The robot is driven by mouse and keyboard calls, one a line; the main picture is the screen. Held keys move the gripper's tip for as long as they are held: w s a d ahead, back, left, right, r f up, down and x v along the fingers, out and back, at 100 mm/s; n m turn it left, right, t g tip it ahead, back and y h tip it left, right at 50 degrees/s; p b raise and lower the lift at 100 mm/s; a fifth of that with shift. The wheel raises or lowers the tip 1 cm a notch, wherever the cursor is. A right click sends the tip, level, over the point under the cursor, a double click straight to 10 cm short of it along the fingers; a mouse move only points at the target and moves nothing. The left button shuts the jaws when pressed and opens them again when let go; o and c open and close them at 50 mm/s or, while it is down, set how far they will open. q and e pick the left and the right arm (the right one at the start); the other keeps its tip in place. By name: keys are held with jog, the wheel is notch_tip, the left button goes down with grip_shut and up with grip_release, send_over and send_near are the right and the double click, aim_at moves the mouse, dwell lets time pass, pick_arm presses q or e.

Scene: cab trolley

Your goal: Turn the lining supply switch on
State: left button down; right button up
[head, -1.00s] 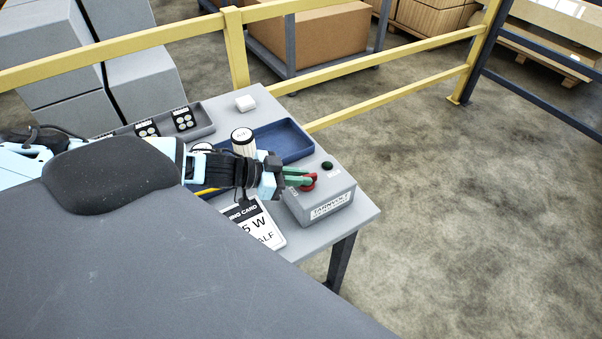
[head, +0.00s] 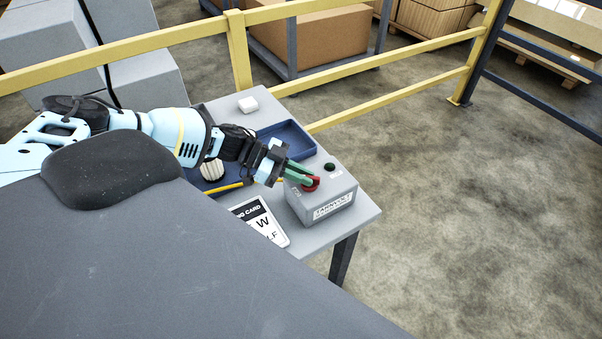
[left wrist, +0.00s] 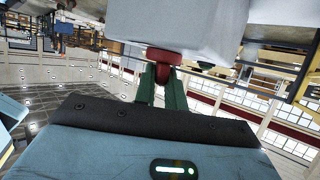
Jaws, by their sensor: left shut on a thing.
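The supply switch is a grey box (head: 345,190) with a printed name label on its front, standing at the near right corner of the grey table. A red rotary knob (head: 312,187) sits on its top, and a dark green round button or lamp (head: 329,167) is behind it. My left gripper (head: 303,175) reaches in from the left, its green fingers shut on the red knob. The left wrist view shows the red knob (left wrist: 164,58) between the two green fingers (left wrist: 162,80). The fingers partly hide the knob, so its exact setting cannot be read. My right gripper is out of view.
A blue tray (head: 287,133), a white block (head: 248,104), a ribbed white round object (head: 211,170), a yellow pencil-like stick (head: 226,188) and a printed card (head: 260,221) are on the table. A yellow rail (head: 385,101) runs behind it.

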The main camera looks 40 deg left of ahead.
pick_arm(q)
jog(key=shift+w+f+m+g, duration=0.1)
jog(key=shift+w+m+g, duration=0.1)
jog(key=shift+m+g, duration=0.3)
jog(key=m+g+b, duration=0.1)
jog(key=m+g+h+b, duration=0.1)
jog(key=m+g, duration=0.1)
jog(key=m+g+b, duration=0.1)
jog(key=g, duration=0.1)
jog(key=shift+w+f, duration=0.2)
jog(key=shift+w, duration=0.15)
jog(key=shift+w+m+g+b, duration=0.1)
jog(key=shift+m+g+b, duration=0.65)
jog(key=shift+m+g, duration=0.2)
jog(key=shift+w+r+m+g+b, duration=0.1)
jog(key=shift+r+m+g+b, duration=0.05)
jog(key=shift+m+g+b, duration=0.65)
jog(key=shift+r+m+g+y, duration=0.15)
jog(key=shift+m+g+y, duration=0.15)
jog(key=shift+m+g, duration=0.25)
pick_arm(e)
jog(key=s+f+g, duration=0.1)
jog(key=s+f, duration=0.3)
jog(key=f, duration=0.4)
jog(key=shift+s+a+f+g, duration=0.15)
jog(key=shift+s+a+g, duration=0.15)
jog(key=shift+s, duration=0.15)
